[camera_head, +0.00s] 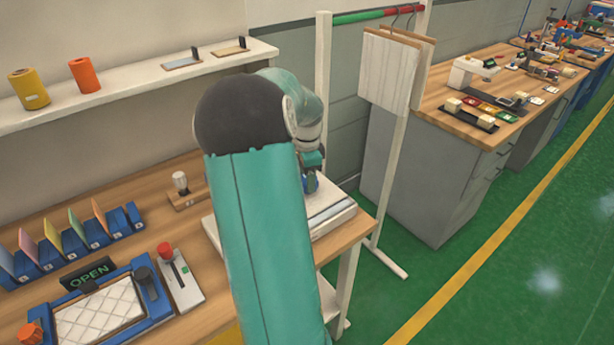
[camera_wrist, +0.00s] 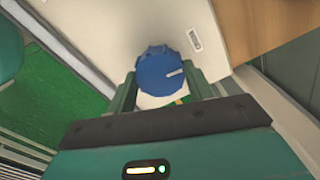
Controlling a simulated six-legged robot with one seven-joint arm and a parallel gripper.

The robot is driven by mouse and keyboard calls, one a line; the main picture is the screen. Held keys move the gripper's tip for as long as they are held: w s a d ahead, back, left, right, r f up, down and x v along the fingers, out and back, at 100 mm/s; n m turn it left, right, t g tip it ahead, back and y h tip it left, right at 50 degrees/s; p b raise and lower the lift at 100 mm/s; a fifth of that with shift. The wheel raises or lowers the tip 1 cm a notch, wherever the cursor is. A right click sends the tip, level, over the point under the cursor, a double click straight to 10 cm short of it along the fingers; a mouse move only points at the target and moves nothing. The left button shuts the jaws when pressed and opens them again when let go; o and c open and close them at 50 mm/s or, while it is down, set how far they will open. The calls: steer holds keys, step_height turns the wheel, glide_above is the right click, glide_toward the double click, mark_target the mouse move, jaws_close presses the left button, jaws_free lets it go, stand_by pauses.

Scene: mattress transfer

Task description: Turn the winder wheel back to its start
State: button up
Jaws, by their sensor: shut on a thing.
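The winder wheel is a blue, ridged knob (camera_wrist: 158,64) with a white mark pointing to the right in the wrist view. Only a small blue part of the wheel (camera_head: 311,183) shows in the head view. It sits on a pale, flat-topped unit (camera_head: 337,217) at the right end of the wooden bench. My gripper (camera_wrist: 162,80) is shut on the wheel, with one finger on each side of it. In the head view my gripper (camera_head: 313,168) is mostly hidden behind my teal arm, which also covers part of the unit.
Left on the bench are a blue-framed tray (camera_head: 165,312) with a quilted white pad, an OPEN sign (camera_head: 89,275), a red-knobbed lever box (camera_head: 181,282) and a colored card rack (camera_head: 100,238). A shelf (camera_head: 135,85) is above. A rack post (camera_head: 323,100) stands close behind the unit.

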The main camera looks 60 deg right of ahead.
steer(key=n, duration=0.4)
steer(key=shift+n, duration=0.3)
steer(key=n, duration=0.4)
steer(key=shift+r+n, duration=0.1)
steer(key=shift+n, duration=0.2)
steer(key=n, duration=1.3)
steer(key=shift+n, duration=0.3)
steer(key=n, duration=0.4)
steer(key=shift+n, duration=0.3)
steer(key=n, duration=0.9)
steer(key=shift+d, duration=0.1)
steer(key=shift+n, duration=0.3)
